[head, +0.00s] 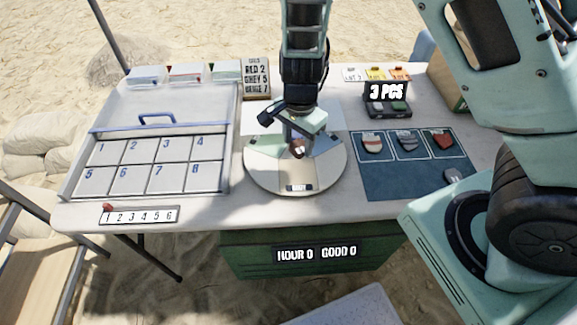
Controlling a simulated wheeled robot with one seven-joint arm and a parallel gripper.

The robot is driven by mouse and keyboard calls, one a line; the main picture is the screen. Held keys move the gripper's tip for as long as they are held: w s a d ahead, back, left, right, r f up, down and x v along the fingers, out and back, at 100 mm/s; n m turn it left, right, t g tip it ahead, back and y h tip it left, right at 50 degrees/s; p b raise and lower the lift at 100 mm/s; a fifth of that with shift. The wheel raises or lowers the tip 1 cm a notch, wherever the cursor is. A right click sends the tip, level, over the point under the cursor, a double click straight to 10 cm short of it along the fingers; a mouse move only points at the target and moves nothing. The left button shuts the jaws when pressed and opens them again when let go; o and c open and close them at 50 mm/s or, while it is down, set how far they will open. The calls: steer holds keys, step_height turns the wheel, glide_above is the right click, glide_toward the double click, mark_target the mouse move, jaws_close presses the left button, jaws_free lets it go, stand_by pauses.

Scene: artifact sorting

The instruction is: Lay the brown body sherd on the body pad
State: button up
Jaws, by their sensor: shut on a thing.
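My gripper (300,148) points down over the round sorting disc (335,178) and is shut on a small brown sherd (298,149). The sherd is at or just above the disc's middle; I cannot tell whether it touches. The disc has differently tinted sectors. My arm hides the back of the disc.
A tray with numbered cells (190,163) stands at left. A blue mat (400,185) with several sherd pictures lies at right. A dark "3 PCS" sign (386,91) stands behind it. A numbered strip (140,215) lies at the front left edge. The table front (230,212) is mostly clear.

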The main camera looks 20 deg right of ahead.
mark_target(297, 172)
step_height(297, 172, down, 9)
steer(key=shift+f+b, duration=0.15)
steer(key=shift+b, duration=0.45)
steer(key=shift+f, duration=0.1)
steer(key=o, duration=1)
steer(key=shift+c, duration=0.2)
